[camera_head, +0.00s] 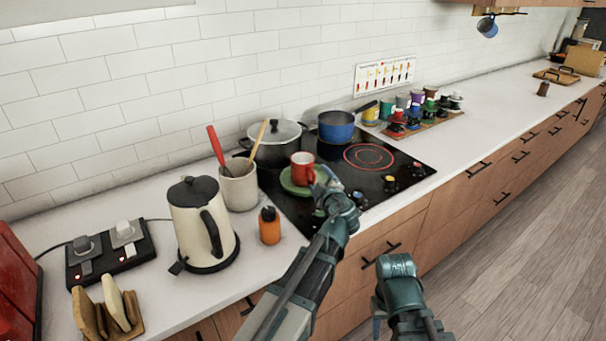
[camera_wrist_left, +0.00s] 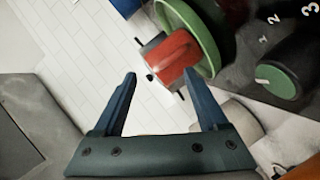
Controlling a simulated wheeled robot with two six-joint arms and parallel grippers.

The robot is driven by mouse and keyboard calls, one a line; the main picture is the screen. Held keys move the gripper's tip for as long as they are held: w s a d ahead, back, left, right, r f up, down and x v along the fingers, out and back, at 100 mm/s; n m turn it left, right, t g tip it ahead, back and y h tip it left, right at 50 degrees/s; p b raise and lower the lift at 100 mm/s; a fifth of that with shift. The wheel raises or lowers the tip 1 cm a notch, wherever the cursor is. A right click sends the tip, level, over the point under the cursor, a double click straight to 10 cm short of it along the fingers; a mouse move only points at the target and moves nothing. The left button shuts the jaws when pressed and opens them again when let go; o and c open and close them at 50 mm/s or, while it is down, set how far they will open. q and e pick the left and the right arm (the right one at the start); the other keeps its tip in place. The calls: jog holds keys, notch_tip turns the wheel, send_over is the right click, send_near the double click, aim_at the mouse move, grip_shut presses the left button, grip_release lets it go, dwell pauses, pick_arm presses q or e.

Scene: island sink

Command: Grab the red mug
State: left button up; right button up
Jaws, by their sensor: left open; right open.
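The red mug (camera_head: 302,166) stands on a green plate (camera_head: 289,186) at the front of the black stove. My left gripper (camera_head: 322,188) is close to the mug's right front side in the head view. In the left wrist view, my left gripper (camera_wrist_left: 160,74) is open and empty, with its two fingers apart. The red mug (camera_wrist_left: 172,58) lies just beyond the fingertips, with the green plate (camera_wrist_left: 207,35) behind it. My right gripper (camera_head: 378,308) hangs low in front of the drawers, away from the mug. Its fingers are partly hidden.
A dark pot (camera_head: 273,143) and a blue pan (camera_head: 337,127) stand behind the mug. An orange bottle (camera_head: 269,226), a cream kettle (camera_head: 202,220) and a utensil crock (camera_head: 238,186) stand to the left.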

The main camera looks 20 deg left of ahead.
aim_at(311, 170)
pick_arm(q)
jog(key=shift+a+b+x, duration=0.2)
jog(key=shift+x, duration=1.3)
jog(key=shift+a+b+x, duration=0.15)
jog(key=shift+a+x, duration=0.05)
jog(key=shift+x, duration=1.3)
jog(key=shift+s+r, duration=0.2)
jog(key=shift+s, duration=0.1)
grip_shut()
